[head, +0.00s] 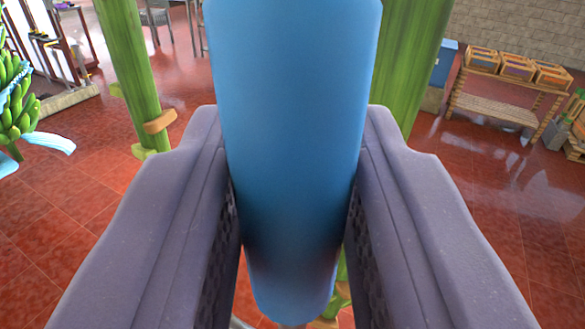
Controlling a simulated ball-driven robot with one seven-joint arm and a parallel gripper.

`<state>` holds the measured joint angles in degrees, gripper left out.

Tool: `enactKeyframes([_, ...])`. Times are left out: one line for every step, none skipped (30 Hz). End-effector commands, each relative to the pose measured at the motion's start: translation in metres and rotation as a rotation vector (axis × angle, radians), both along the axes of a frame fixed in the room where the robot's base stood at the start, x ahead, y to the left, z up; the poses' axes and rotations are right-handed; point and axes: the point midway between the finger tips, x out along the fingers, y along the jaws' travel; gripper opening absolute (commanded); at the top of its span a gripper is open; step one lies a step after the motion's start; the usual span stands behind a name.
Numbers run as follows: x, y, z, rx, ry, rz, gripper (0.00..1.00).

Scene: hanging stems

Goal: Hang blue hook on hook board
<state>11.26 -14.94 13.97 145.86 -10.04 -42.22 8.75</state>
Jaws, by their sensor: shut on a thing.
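A large smooth blue piece (290,130), which I take to be the blue hook, fills the middle of the head view. It stands upright in the picture and runs out of the top edge, so its upper end is hidden. My gripper (292,235) has one grey finger on each side of it, and both pads press against its lower part. The gripper is shut on it. I cannot make out a hook board in this view; the blue piece covers the middle of the scene.
Green stems stand behind on the left (135,75) and right (412,60). A banana bunch (18,100) hangs at the far left. A wooden rack (500,100) with several crates is at the back right. Red tiled floor (490,190) lies open between them.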

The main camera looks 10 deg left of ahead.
Motion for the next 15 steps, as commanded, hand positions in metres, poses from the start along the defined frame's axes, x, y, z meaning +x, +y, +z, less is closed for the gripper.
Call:
enactKeyframes([-0.0040, 0.0012, -0.0014, 0.001, -0.005, 0.000, 0.00])
enactKeyframes([-0.0056, 0.0017, -0.0013, 0.000, -0.003, 0.000, 0.00])
enactKeyframes([-0.0075, 0.0022, -0.0006, 0.000, -0.003, 0.000, 0.00])
enactKeyframes([-0.0086, 0.0025, -0.0003, 0.001, -0.003, 0.000, 0.00])
enactKeyframes([-0.0093, 0.0028, 0.0000, 0.001, -0.002, 0.000, 0.00])
enactKeyframes([-0.0101, 0.0029, 0.0002, 0.001, -0.002, -0.001, 0.00])
enactKeyframes([-0.0104, 0.0030, 0.0004, 0.001, -0.001, -0.001, 0.00])
enactKeyframes([-0.0105, 0.0030, 0.0006, 0.001, -0.001, -0.001, 0.00])
enactKeyframes([-0.0106, 0.0030, 0.0008, 0.001, -0.001, -0.001, 0.00])
enactKeyframes([-0.0106, 0.0030, 0.0010, 0.001, -0.001, -0.001, 0.00])
enactKeyframes([-0.0105, 0.0030, 0.0010, 0.001, -0.001, -0.001, 0.00])
enactKeyframes([-0.0105, 0.0029, 0.0011, 0.001, -0.001, -0.001, 0.00])
enactKeyframes([-0.0105, 0.0029, 0.0011, 0.001, -0.001, -0.001, 0.00])
enactKeyframes([-0.0104, 0.0030, 0.0011, 0.001, -0.001, -0.001, 0.00])
enactKeyframes([-0.0104, 0.0030, 0.0011, 0.001, -0.001, -0.001, 0.00])
